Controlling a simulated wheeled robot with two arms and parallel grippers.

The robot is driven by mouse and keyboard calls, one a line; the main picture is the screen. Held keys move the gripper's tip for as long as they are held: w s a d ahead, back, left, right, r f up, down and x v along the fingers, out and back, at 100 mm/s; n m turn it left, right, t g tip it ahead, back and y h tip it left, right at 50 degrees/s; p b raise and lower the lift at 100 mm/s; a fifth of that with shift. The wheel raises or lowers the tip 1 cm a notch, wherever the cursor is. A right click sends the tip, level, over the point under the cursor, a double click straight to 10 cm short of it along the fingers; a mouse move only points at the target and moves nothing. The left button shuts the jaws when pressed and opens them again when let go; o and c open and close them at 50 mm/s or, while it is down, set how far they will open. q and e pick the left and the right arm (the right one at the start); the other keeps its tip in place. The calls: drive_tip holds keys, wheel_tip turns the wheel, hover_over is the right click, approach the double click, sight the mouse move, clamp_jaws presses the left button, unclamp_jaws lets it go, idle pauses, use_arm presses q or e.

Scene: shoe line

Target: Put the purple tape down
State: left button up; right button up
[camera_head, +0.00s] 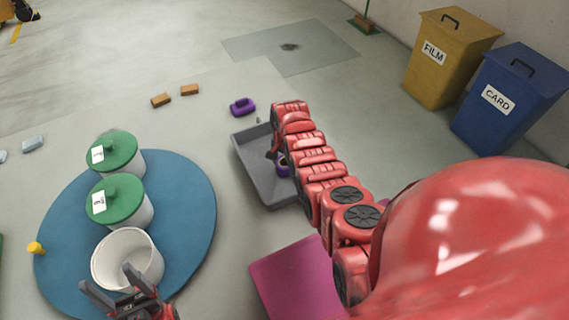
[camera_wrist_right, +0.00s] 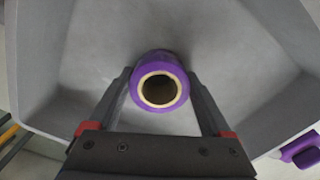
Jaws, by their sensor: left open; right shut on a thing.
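The purple tape (camera_wrist_right: 159,82) is a roll with a pale core ring. In the right wrist view it sits between the fingers of my right gripper (camera_wrist_right: 160,95), which is shut on it. In the head view the tape (camera_head: 283,160) shows in part beside my right arm, over the grey tray (camera_head: 246,159); the right fingers are mostly hidden there. Whether the tape touches the tray floor I cannot tell. My left gripper (camera_head: 112,292) is open and empty, in front of the open white bucket (camera_head: 98,262).
Two green-lidded white buckets (camera_head: 125,216) stand with the open one on a round blue mat (camera_head: 190,215). A purple object (camera_head: 243,106) and two brown blocks (camera_head: 161,100) lie beyond the tray. Yellow (camera_head: 432,75) and blue (camera_head: 492,112) bins stand right. A magenta mat (camera_head: 292,282) lies nearer.

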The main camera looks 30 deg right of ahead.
drive_tip(key=o, duration=1.2)
drive_tip(key=shift+f, duration=0.1)
wheel_tip(320, 180, up, 12)
drive_tip(key=shift+r, duration=0.25)
